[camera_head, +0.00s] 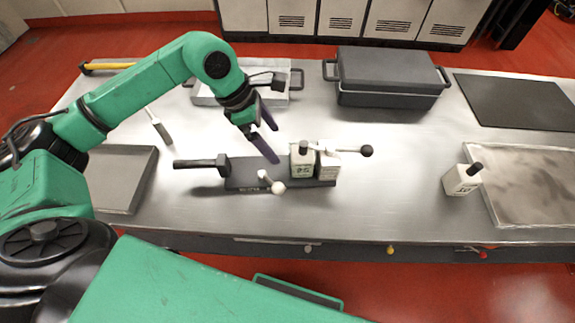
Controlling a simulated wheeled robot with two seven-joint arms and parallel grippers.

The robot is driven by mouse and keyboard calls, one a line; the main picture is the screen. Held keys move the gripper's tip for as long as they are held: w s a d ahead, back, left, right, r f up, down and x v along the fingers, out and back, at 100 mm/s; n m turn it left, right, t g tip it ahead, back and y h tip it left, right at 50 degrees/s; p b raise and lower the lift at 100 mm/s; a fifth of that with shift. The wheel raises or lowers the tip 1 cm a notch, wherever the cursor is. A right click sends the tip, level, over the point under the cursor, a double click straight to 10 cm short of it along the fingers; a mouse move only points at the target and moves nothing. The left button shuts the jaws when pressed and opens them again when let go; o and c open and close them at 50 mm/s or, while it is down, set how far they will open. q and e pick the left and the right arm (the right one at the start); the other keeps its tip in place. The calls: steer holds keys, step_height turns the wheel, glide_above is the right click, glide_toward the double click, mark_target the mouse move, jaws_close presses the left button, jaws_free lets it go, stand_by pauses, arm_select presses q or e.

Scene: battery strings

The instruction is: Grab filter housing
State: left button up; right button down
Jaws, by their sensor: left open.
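My left gripper (275,143) has purple fingers, spread and empty, above the back of a dark base plate (245,183). Close to its right on that plate are a white block with a dark top knob and black markings (301,163) and a second white block (328,167). A similar white block with a dark knob (462,180) stands alone at the right. I cannot tell for certain which of these is the filter housing. The gripper appears apart from all of them. My right gripper is not in view.
A black-handled lever (202,163) and a rod with a black ball (365,151) stick out from the fixture. A grey lidded case (388,78) and a tray (292,95) stand behind. Flat trays (130,209) (496,216) lie left and right. Table between fixture and lone block is clear.

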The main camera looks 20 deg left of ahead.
arm_select(q)
steer(key=p+x, duration=0.3)
steer(key=x, duration=0.7)
steer(key=shift+f, duration=0.35)
steer(key=c, duration=1.3)
steer(key=shift+w, duration=0.15)
jaws_close()
